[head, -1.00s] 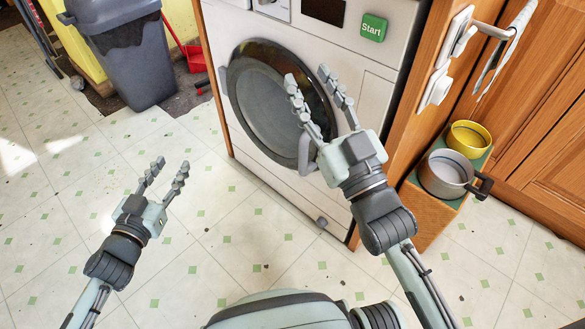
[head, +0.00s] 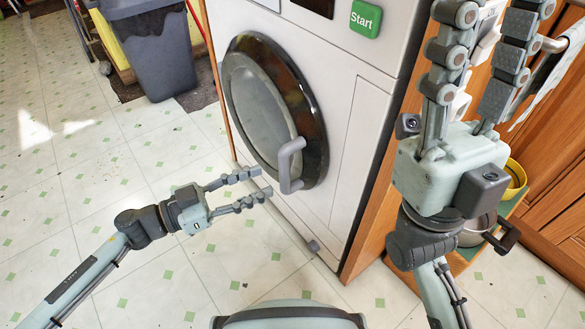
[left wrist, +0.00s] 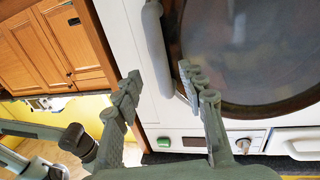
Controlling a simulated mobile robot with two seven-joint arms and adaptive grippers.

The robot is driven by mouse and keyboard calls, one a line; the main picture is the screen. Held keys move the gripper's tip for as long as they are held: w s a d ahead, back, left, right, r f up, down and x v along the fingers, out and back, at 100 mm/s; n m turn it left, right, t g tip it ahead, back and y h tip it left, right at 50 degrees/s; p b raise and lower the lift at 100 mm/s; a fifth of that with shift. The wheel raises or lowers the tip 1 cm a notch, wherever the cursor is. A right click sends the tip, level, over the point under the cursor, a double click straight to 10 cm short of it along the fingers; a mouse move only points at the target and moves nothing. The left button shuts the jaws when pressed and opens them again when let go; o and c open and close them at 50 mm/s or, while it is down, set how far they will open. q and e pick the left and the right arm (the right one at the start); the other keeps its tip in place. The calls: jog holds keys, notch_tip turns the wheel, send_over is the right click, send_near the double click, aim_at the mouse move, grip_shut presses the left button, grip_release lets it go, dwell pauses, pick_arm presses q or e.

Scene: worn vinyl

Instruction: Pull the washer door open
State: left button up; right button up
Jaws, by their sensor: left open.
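The white washer (head: 345,125) has a round door (head: 262,105) with a dark rim and grey glass, which looks closed against the front. A grey bar handle (head: 287,165) stands out at the door's lower right. My left gripper (head: 263,182) is open and empty, its fingertips just left of and below the handle, apart from it in the head view. The left wrist view shows the handle (left wrist: 155,45) just beyond the spread fingers (left wrist: 160,85), beside the door glass (left wrist: 240,45). My right gripper (head: 490,15) is raised at the right, fingers apart and empty.
A green Start button (head: 365,18) is on the washer's panel. Wooden cabinets (head: 560,150) and a yellow bowl (head: 514,178) are at the right, partly behind my right arm. A grey bin (head: 155,50) stands at upper left. The tiled floor before the washer is clear.

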aim_at(284, 172)
pick_arm(q)
jog(key=b+x, duration=0.1)
jog(key=x, duration=0.6)
jog(key=shift+c, duration=0.6)
grip_shut()
